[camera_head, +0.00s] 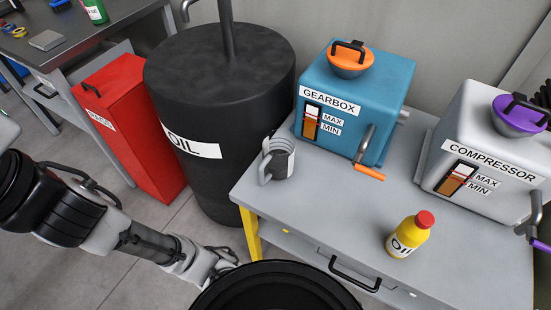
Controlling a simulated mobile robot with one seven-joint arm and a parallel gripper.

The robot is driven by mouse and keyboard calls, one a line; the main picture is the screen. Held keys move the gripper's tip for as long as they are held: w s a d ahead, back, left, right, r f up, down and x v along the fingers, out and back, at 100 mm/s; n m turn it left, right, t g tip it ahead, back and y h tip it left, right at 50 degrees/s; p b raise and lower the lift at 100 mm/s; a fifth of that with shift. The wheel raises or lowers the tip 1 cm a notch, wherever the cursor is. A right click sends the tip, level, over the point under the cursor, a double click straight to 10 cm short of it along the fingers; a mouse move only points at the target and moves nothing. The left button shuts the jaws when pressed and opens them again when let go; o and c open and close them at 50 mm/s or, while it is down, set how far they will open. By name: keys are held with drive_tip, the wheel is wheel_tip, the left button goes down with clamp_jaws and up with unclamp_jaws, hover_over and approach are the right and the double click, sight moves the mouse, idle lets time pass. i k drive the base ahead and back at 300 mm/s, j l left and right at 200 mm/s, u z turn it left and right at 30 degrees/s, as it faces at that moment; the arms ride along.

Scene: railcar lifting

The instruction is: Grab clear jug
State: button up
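My gripper (226,262) is at the end of my arm, low and left of the bench, well apart from the jug. Its fingers are small and partly hidden, so I cannot tell whether they are open or shut.
A black oil drum (215,75) stands left of the bench (340,215). The blue gearbox (375,95) and white compressor (480,140) sit on the bench. A yellow oil bottle (408,238) stands near its front. A red box (125,120) is at the left.

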sight(278, 146)
drive_tip(key=l+u, duration=0.3)
drive_tip(key=l, duration=1)
